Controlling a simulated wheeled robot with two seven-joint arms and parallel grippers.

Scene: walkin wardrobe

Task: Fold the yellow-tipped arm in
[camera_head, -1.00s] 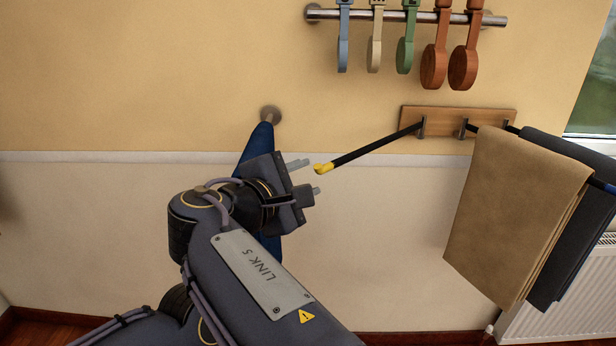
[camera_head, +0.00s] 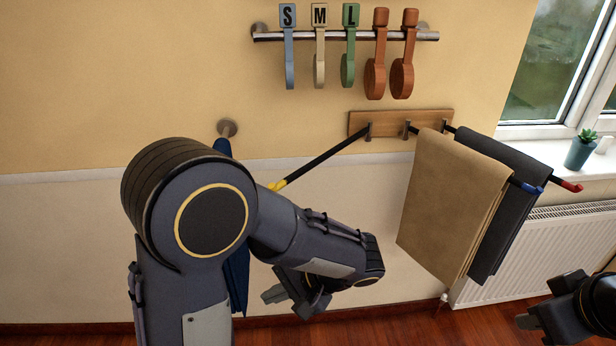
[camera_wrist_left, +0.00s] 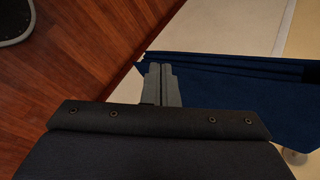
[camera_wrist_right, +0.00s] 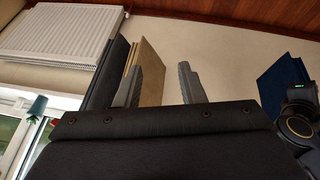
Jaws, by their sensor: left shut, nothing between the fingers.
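The yellow-tipped arm is a black rod (camera_head: 325,157) that sticks out to the left from a wooden wall plate (camera_head: 400,122). Its yellow tip (camera_head: 277,186) shows just beside my left arm's elbow in the head view. My left gripper (camera_head: 273,296) is below the tip, apart from the rod. Its fingers (camera_wrist_left: 162,84) are together and empty in the left wrist view, in front of blue cloth. My right gripper (camera_head: 524,322) is at the lower right of the head view. Its fingers (camera_wrist_right: 160,86) are apart and empty in the right wrist view.
A tan cloth (camera_head: 450,195) and a dark grey cloth (camera_head: 507,210) hang on other arms with blue (camera_head: 530,188) and red (camera_head: 571,186) tips. Blue cloth (camera_head: 236,275) hangs behind my left arm. A radiator (camera_head: 560,245) stands right.

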